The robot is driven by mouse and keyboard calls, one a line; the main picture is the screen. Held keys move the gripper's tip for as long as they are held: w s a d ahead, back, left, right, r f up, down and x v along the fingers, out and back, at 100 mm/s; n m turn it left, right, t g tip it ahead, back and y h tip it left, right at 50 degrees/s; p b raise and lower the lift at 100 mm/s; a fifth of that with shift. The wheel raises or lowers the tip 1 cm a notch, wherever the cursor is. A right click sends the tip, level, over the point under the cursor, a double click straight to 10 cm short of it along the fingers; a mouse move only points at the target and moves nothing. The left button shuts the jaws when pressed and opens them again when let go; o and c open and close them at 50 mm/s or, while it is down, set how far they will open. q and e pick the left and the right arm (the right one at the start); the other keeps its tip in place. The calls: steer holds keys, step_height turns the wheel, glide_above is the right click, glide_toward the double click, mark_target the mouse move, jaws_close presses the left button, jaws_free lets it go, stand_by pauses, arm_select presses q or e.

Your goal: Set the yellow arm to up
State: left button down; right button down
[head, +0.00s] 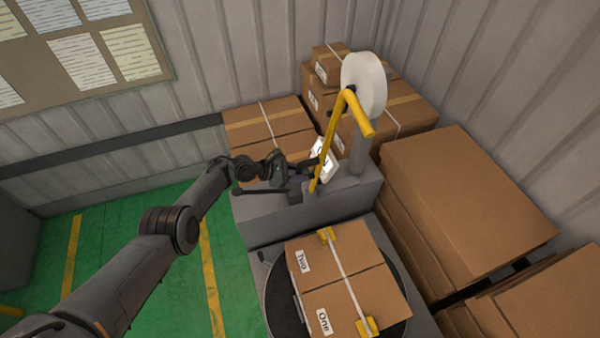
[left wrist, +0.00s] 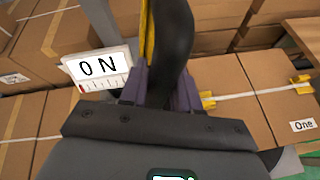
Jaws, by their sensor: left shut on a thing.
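The yellow arm (head: 333,135) rises at a slant from the grey machine (head: 345,195) and bends down at its top, beside a white roll (head: 363,83). In the head view my left gripper (head: 308,168) is at the machine, close to the yellow arm's lower end. In the left wrist view its purple fingers (left wrist: 163,90) are shut on a dark curved piece (left wrist: 171,45). A strip of the yellow arm (left wrist: 147,35) shows just left of that piece. The exact contact is hidden in the head view. My right gripper is not in view.
A white display (left wrist: 100,68) reading ON stands beside the gripper. A dark lever (head: 262,191) sticks out left of the machine. A strapped box (head: 345,275) sits on the dark turntable (head: 282,300). Stacked boxes (head: 465,195) crowd the right; green floor (head: 120,230) is open at left.

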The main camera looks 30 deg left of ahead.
arm_select(q)
steer(key=shift+a+f, duration=0.1)
steer(key=shift+f, duration=0.1)
steer(key=c, duration=0.9)
jaws_free()
steer(key=shift+r, duration=0.15)
steer(key=shift+s+a+r+p, duration=0.15)
steer(key=shift+s+r+p, duration=0.05)
steer(key=shift+p, duration=0.15)
steer(key=p+v, duration=0.5)
steer(key=v, duration=0.5)
steer(key=shift+f+p, duration=0.15)
steer(key=shift+p, duration=0.2)
steer(key=shift+s+a, duration=0.1)
